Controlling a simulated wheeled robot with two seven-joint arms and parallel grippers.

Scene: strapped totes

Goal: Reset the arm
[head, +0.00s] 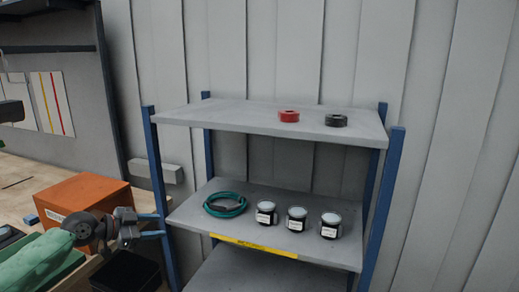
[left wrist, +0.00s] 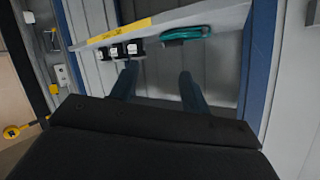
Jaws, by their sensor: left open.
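My left gripper (head: 155,225) is at the lower left of the head view, beside the left front post of the shelf unit (head: 157,170). Its two fingers are apart with nothing between them. The fingers also show spread in the left wrist view (left wrist: 157,86), below the edge of a shelf in that picture. My right gripper is not in either view.
The middle shelf holds a green coiled cable (head: 225,205) and three dark jars (head: 297,219). The top shelf holds a red roll (head: 289,116) and a black roll (head: 336,120).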

